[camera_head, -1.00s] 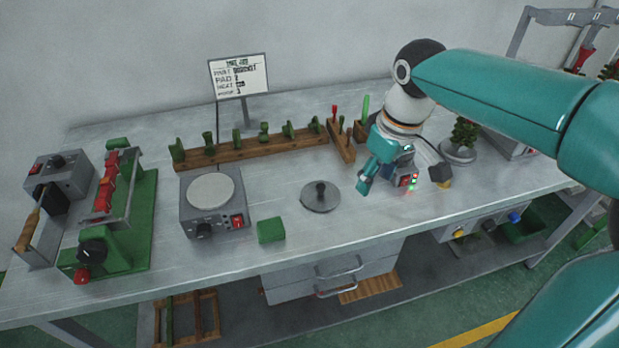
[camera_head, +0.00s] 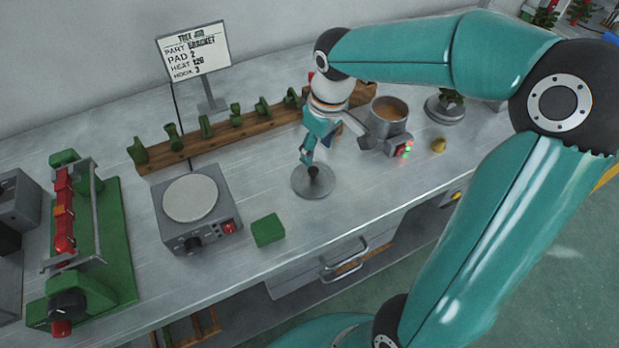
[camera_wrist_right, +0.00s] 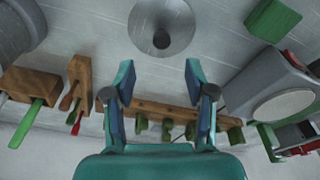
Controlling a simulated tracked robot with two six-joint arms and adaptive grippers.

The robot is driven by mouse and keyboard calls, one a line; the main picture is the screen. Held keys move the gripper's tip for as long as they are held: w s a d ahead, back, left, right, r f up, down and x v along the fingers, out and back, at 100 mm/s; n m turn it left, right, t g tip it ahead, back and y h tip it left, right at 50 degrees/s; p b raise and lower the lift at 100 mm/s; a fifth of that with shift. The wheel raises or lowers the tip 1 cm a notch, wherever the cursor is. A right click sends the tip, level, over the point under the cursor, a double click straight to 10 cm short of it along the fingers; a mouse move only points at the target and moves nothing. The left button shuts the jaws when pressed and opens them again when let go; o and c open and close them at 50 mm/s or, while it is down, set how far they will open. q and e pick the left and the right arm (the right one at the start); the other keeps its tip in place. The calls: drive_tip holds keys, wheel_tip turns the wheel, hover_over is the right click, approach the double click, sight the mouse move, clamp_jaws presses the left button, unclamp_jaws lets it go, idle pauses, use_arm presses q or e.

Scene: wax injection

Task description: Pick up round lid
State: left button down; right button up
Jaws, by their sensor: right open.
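The round lid (camera_head: 313,187) is a flat grey disc with a dark upright knob, lying on the metal bench. In the right wrist view the lid (camera_wrist_right: 180,22) is at the top, its knob roughly centred between the fingers and beyond their tips. My right gripper (camera_head: 337,152) is above and just behind the lid in the head view, one finger overlapping the area by the knob. The right wrist view shows the same gripper (camera_wrist_right: 159,66) with its fingers wide apart and nothing between them. My left gripper is not seen.
A pot of brown liquid (camera_head: 390,110) stands right of the gripper. A hot plate (camera_head: 192,198) and a green block (camera_head: 268,230) are left of the lid. A wooden rack (camera_head: 220,130) with green pieces is behind. The bench in front of the lid is clear.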

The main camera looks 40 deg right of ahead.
sight(313, 170)
drive_tip(key=f, duration=0.5)
drive_tip(key=w+f, duration=0.1)
drive_tip(key=f, duration=0.2)
drive_tip(key=shift+a+f, duration=0.1)
drive_tip(key=shift+a, duration=0.1)
clamp_jaws()
